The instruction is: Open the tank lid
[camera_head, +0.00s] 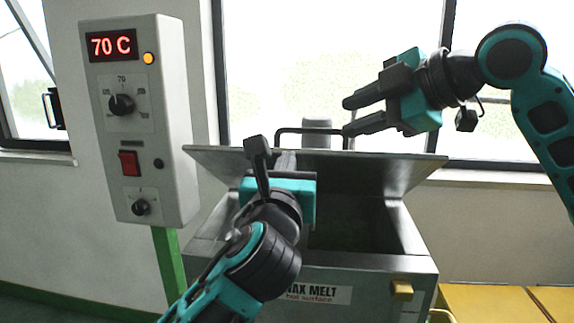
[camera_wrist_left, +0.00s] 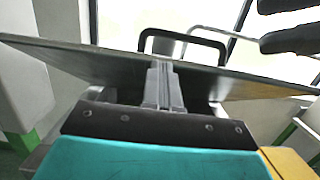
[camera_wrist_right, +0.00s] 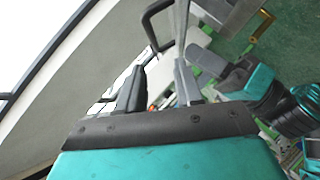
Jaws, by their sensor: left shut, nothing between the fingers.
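The grey tank lid (camera_head: 375,172) is raised and tilted above the wax melt tank (camera_head: 345,290), with the tank's dark inside showing below it. The lid's black handle (camera_head: 305,131) stands at its upper, far edge; it also shows in the left wrist view (camera_wrist_left: 180,33). My left gripper (camera_head: 285,158) is shut and empty on the inner side of the lid. Its fingertips (camera_wrist_left: 162,68) overlap the lid in the left wrist view; I cannot tell if they touch. My right gripper (camera_head: 347,116) is open and empty above the lid's upper edge, beside the handle.
A control box (camera_head: 140,120) reading 70 C stands on a green post left of the tank. Windows and a sill lie behind. A yellow surface (camera_head: 490,303) is at the lower right.

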